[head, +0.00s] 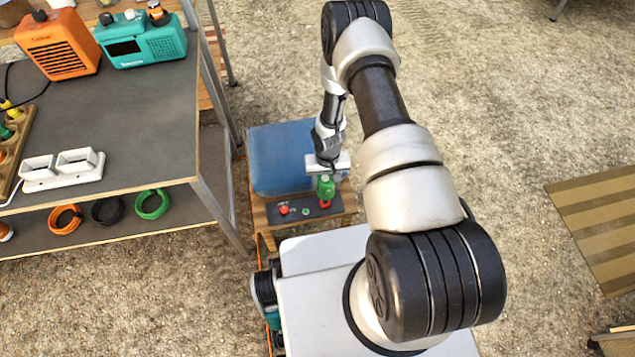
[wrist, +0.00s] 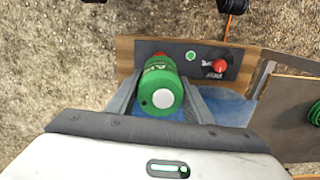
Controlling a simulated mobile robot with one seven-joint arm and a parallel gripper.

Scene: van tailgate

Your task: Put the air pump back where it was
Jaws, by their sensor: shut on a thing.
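My gripper (head: 327,172) is shut on a green cylinder (wrist: 162,82) with a white round end. The green cylinder also shows in the head view (head: 326,188), over the dark control panel (head: 304,212) on a small wooden stand. I cannot tell from the frames whether it is the air pump, or whether it touches the panel. The panel has a red knob (wrist: 219,66) and a green button (wrist: 191,56). Another red part (wrist: 161,55) shows just beyond the cylinder, partly hidden by it.
A blue box-like thing (head: 283,150) sits on the stand behind the panel. At left, a grey shelf unit (head: 145,130) carries an orange device (head: 57,45), a teal device (head: 142,40) and a white socket block (head: 62,168). Coiled cables (head: 152,204) lie below. Gravel at right is clear up to a striped mat (head: 605,220).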

